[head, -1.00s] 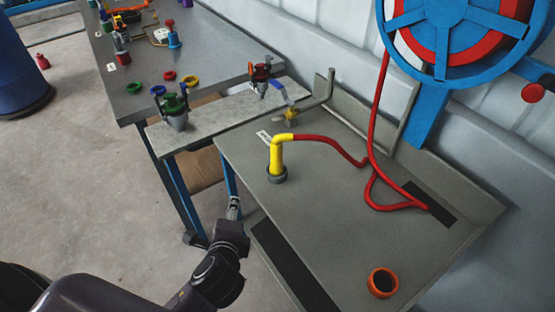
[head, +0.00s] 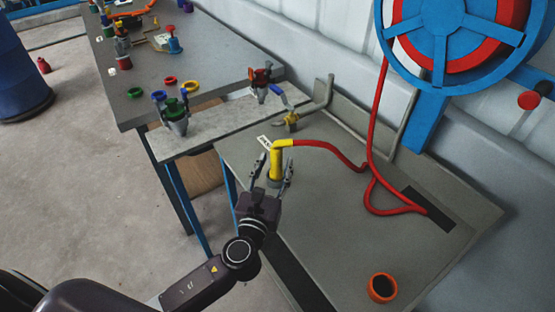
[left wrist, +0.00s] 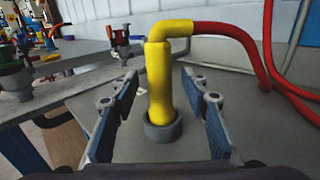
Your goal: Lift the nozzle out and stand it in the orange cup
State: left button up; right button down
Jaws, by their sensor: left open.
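The yellow nozzle (head: 276,160) stands upright in a grey ring holder (left wrist: 162,128) on the grey bench, with a red hose (head: 335,151) running from its bent top. My left gripper (head: 272,172) is open, with one finger on each side of the nozzle's lower part. In the left wrist view the nozzle (left wrist: 159,80) stands between the two fingers, and gaps show on both sides. The orange cup (head: 382,288) stands at the bench's front right, apart from the gripper; its inside looks dark. My right gripper is not in view.
The hose loops over the bench (head: 330,215) and rises to a blue and red reel (head: 450,30) on the wall. A brass valve with a blue handle (head: 288,112) and a pipe stand behind the nozzle. The bench between nozzle and cup is mostly clear.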

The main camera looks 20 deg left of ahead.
pick_arm(q)
jog(key=shift+w, duration=1.15)
jog(key=shift+a, duration=0.1)
grip_shut()
